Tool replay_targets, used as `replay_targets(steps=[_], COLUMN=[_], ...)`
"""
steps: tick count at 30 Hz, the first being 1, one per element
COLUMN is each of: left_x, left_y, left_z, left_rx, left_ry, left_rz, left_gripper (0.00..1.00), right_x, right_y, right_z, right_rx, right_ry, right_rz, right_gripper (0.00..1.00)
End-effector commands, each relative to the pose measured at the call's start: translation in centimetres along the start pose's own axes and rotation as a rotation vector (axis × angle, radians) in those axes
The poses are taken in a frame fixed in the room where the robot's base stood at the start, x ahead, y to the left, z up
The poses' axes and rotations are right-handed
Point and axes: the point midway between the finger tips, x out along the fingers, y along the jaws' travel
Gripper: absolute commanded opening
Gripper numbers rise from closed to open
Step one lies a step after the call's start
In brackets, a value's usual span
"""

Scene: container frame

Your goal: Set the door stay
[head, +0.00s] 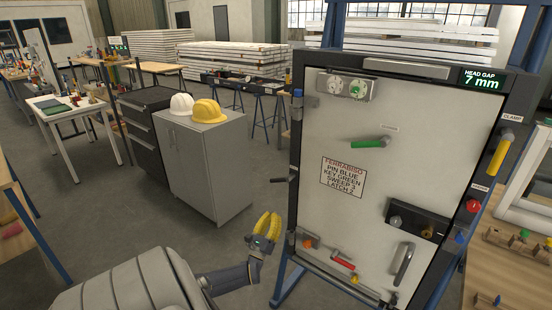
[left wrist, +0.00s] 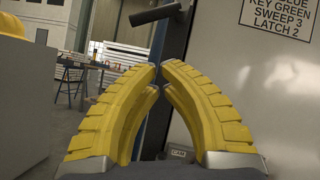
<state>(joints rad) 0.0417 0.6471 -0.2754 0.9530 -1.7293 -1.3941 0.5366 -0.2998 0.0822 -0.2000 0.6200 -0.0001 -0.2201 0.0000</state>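The pale door panel (head: 335,215) stands in a dark frame (head: 480,180) and looks shut or nearly so. I cannot tell for certain which fitting is the door stay. A black lever (head: 284,180) sticks out at the panel's left edge; a black bar shows in the left wrist view (left wrist: 155,15). A red-handled fitting (head: 343,263) and an orange knob (head: 311,241) sit low on the panel. My left gripper (head: 269,217) is left of the door's lower part, below the black lever. Its yellow fingertips meet with nothing visible between them. My right gripper is out of view.
The display (head: 480,79) reads "HEAD GAP 7 mm". A sign (head: 343,177) reads pin blue, key green, sweep 3, latch 2. A green handle (head: 370,142), grey pull (head: 404,264) and yellow clamp handle (head: 499,153) protrude. A grey cabinet (head: 205,165) stands left; floor between is clear.

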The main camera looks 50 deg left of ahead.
Motion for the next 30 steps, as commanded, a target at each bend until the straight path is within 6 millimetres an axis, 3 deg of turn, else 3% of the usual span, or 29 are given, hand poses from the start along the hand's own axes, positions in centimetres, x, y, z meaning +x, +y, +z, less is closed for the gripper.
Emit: replay_targets(steps=[7, 24, 26, 30], left_x=[-1.1, -1.2, -1.2, -2.8], left_y=[-0.1, 0.1, 1.0, 6.5], left_z=[0.1, -0.3, -0.9, -3.5], left_rx=[0.000, 0.015, 0.012, -0.044], left_ry=[-0.001, 0.013, 0.040, 0.152], left_rz=[0.000, 0.009, 0.049, 0.272], left_gripper=[0.00, 0.00, 0.00, 0.00], right_x=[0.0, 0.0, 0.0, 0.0], right_y=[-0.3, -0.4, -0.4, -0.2], right_z=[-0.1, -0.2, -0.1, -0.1], right_rx=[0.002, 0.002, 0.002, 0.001], right_ry=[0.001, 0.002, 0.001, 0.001], right_rz=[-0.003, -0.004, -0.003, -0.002], right_gripper=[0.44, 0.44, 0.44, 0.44])
